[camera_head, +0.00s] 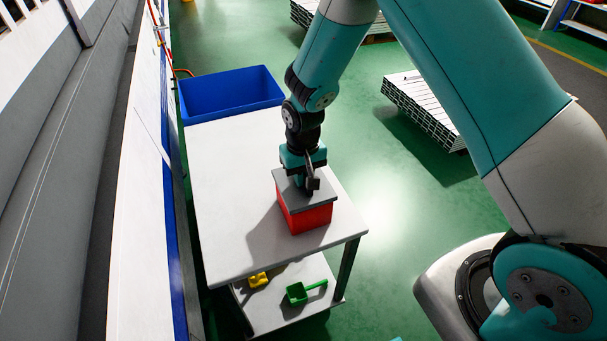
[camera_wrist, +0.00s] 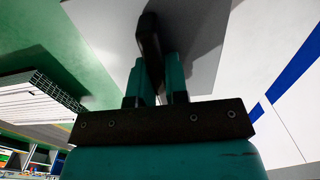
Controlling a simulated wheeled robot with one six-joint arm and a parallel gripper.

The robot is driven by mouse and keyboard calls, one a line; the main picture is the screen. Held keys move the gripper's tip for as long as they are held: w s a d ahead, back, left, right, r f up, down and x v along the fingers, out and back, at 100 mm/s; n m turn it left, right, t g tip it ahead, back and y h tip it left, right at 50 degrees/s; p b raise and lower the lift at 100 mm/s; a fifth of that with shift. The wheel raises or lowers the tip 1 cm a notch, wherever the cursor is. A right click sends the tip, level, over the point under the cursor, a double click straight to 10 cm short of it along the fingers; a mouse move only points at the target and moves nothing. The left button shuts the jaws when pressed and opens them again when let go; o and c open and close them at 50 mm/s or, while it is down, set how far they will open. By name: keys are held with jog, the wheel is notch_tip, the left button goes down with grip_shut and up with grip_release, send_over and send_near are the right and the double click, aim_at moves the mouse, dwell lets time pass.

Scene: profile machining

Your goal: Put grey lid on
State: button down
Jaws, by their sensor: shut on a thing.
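The grey lid (camera_head: 290,188) is on top of the red box (camera_head: 308,218) near the front right of the white table. It seems to rest on the box or just above it; I cannot tell a gap. My gripper (camera_head: 311,182) points down at the lid and is shut on its dark handle. In the wrist view my gripper's teal fingers (camera_wrist: 154,80) close around the dark handle (camera_wrist: 150,42), with the grey lid (camera_wrist: 198,38) behind it. The fingers hide part of the handle.
A blue bin (camera_head: 232,94) stands at the table's far end. The white table (camera_head: 225,160) is clear left of the box. A lower shelf (camera_head: 270,315) holds a green scoop (camera_head: 299,293) and a yellow piece (camera_head: 258,279). Stacked profiles (camera_head: 425,105) lie on the floor to the right.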

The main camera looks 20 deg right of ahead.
jog(key=shift+f+b, duration=0.7)
jog(key=shift+f, duration=0.35)
dwell(2.2)
jog(key=c, duration=1.1)
grip_release()
jog(key=shift+o, duration=0.2)
jog(key=shift+r, duration=0.1)
notch_tip(320, 180, up, 17)
jog(key=shift+r, duration=0.15)
